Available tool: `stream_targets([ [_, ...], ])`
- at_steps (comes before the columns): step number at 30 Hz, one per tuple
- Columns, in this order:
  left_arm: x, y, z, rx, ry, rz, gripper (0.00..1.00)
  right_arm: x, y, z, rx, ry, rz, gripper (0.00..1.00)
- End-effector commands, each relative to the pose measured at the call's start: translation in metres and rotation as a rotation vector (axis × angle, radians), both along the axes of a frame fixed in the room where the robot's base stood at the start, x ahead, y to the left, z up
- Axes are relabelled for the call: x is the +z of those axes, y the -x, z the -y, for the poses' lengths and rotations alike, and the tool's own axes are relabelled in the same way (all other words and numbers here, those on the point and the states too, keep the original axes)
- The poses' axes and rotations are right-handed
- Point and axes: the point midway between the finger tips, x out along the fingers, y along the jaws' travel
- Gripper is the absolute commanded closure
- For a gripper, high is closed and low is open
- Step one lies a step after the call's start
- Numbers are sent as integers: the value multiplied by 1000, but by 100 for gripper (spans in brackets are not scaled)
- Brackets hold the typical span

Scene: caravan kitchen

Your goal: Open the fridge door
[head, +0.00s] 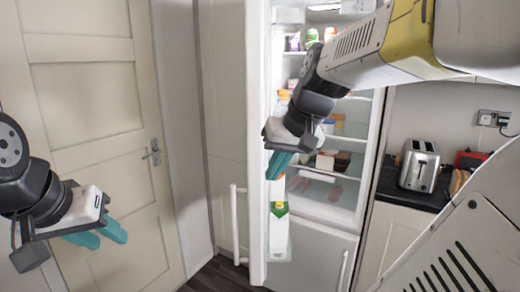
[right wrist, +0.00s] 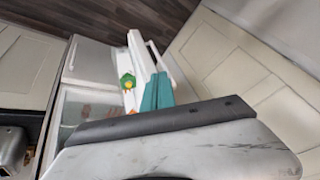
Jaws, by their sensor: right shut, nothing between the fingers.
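The fridge door (head: 257,130) stands open, swung out to the left and seen nearly edge-on in the head view. Its white handle (head: 235,222) is on the outer face, left of the edge. The shelves of the fridge interior (head: 345,150) show to the right. My right gripper (head: 278,165) is shut and empty, on the inner side of the door, in front of the opening. Its teal fingers (right wrist: 157,92) show beside the door in the right wrist view; I cannot tell whether they touch it. My left gripper (head: 112,238) is open and empty, far from the fridge.
A carton (head: 279,225) sits low on the inner side of the door. A toaster (head: 419,165) stands on the dark counter (head: 400,188) right of the fridge. A panelled room door (head: 95,110) is at the left. Dark floor (head: 218,277) shows below.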

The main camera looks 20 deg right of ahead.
Motion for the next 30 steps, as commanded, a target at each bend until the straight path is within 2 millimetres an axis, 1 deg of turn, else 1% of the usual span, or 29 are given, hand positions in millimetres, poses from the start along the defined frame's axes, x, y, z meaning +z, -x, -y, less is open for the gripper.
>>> stream_targets([
  [1,0,0,0,0,0,0,64,4,-9,9,-14,-9,-8,100],
  [5,0,0,0,0,0,0,64,14,-30,32,-33,-33,-23,100],
  [8,0,0,0,0,0,0,64,22,-49,55,-50,-57,-32,100],
  [11,0,0,0,0,0,0,64,29,-69,87,-68,-90,-37,100],
  [14,0,0,0,0,0,0,64,35,-91,133,-89,-130,-32,100],
  [15,0,0,0,0,0,0,64,36,-99,153,-95,-147,-26,100],
  [17,0,0,0,0,0,0,64,38,-108,183,-102,-172,-13,100],
  [18,0,0,0,0,0,0,64,38,-111,202,-106,-185,-3,100],
  [21,0,0,0,0,0,0,64,39,-116,234,-106,-209,19,100],
  [23,0,0,0,0,0,0,64,39,-117,245,-106,-214,29,100],
  [25,0,0,0,0,0,0,64,39,-118,251,-104,-219,35,100],
  [28,0,0,0,0,0,0,64,33,-122,251,-102,-220,37,100],
  [30,0,0,0,0,0,0,64,26,-126,247,-101,-221,36,100],
])
